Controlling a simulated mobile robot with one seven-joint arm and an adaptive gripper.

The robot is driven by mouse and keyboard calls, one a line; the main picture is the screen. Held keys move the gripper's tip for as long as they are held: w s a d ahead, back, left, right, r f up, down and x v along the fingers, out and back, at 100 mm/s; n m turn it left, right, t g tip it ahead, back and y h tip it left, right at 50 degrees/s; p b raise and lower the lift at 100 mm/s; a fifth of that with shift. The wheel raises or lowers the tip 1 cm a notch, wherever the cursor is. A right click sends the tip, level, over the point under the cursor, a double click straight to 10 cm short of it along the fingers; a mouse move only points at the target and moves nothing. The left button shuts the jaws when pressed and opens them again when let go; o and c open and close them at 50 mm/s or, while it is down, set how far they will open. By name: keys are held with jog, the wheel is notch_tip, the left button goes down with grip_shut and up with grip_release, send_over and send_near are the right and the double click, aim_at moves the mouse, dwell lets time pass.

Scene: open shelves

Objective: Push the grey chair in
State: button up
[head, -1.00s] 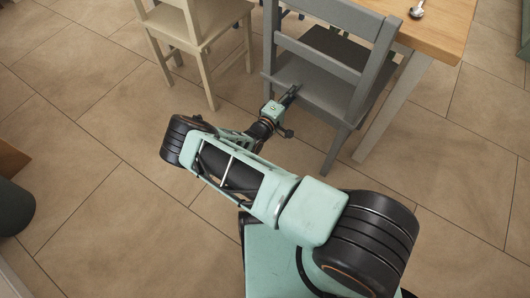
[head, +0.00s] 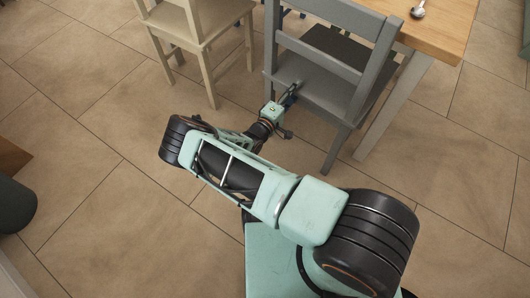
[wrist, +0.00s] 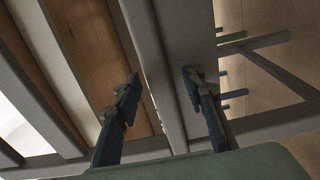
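The grey chair (head: 318,60) stands upright at the upper middle of the head view, its back towards me, beside the wooden table (head: 441,30). My gripper (head: 293,92) is at the rear of the chair, low by the back edge of the seat. In the wrist view my gripper (wrist: 160,82) has its two dark fingers spread apart, with a grey chair bar (wrist: 163,70) running between them. The fingers do not look closed on the bar; whether either touches it I cannot tell.
A cream chair (head: 200,28) stands left of the grey chair. A table leg (head: 395,108) is close to the grey chair's right side. A dark round bin (head: 14,207) is at the left edge.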

jog(key=p+v, duration=0.2)
jog(key=v, duration=0.9)
jog(key=shift+a, duration=0.15)
